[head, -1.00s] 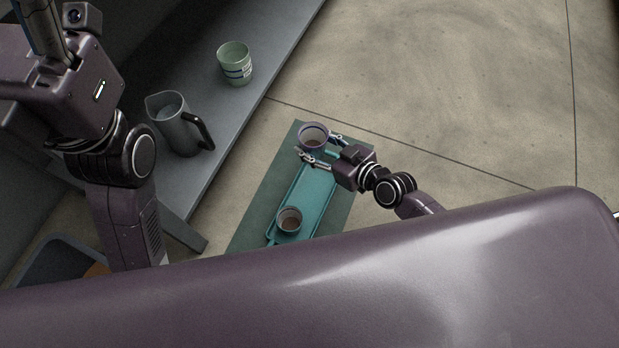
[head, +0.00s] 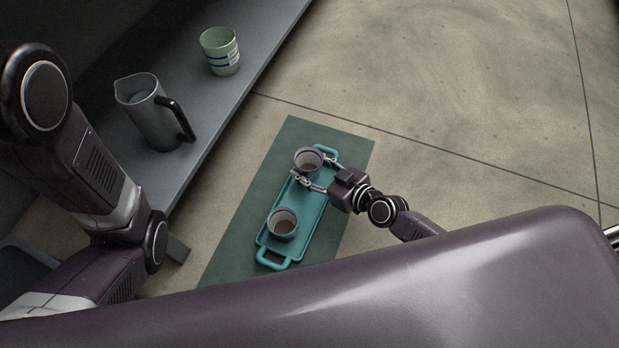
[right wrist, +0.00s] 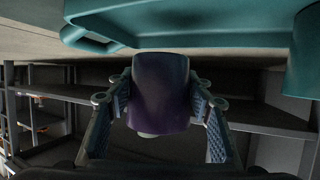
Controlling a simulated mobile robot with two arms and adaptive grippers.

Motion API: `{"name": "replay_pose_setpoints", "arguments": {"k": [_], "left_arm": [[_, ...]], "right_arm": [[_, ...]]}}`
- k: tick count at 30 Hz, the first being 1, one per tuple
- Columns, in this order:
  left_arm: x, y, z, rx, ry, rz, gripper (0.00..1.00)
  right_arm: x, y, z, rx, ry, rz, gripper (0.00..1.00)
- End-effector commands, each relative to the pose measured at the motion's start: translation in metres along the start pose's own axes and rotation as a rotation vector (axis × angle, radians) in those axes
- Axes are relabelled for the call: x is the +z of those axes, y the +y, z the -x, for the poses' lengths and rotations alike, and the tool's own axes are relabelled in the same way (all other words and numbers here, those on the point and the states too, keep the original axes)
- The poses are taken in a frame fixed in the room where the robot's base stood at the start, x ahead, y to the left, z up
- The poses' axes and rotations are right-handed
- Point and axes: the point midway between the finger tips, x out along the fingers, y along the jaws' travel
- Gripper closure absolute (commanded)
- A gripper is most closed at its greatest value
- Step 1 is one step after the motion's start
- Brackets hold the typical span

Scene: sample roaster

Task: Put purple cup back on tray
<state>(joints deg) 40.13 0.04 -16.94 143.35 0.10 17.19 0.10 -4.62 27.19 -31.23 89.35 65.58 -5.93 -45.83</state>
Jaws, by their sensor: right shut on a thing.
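The purple cup (head: 308,160), with brown contents, is held upright over the far end of the teal tray (head: 305,222). My right gripper (head: 317,174) is shut on it from the right side. In the right wrist view the purple cup (right wrist: 160,92) sits between the two fingers (right wrist: 160,105), and the tray's edge (right wrist: 190,40) lies close by its end. I cannot tell whether the cup touches the tray. My left gripper is out of view; only my left arm shows.
A second cup (head: 283,226) with brown contents stands on the near part of the tray. The tray lies on a dark green mat (head: 240,220). A grey pitcher (head: 150,112) and a pale green cup (head: 220,52) stand on the grey counter (head: 215,100) at left.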

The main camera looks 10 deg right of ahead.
Motion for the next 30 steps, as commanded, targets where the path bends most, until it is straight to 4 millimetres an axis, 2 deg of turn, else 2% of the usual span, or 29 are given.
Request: {"name": "replay_pose_setpoints", "arguments": {"k": [10,24,25,30], "left_arm": [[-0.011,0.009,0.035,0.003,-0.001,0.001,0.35],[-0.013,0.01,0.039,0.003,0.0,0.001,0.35],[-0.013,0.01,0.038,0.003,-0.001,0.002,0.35],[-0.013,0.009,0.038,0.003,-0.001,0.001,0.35]], "right_arm": [[0.037,0.001,-0.016,0.001,0.001,0.0,0.88],[0.042,0.001,-0.018,0.001,0.002,0.0,0.88],[0.042,0.0,-0.018,0.001,0.0,0.0,0.51],[0.041,0.0,-0.017,0.001,0.0,0.0,0.35]]}}
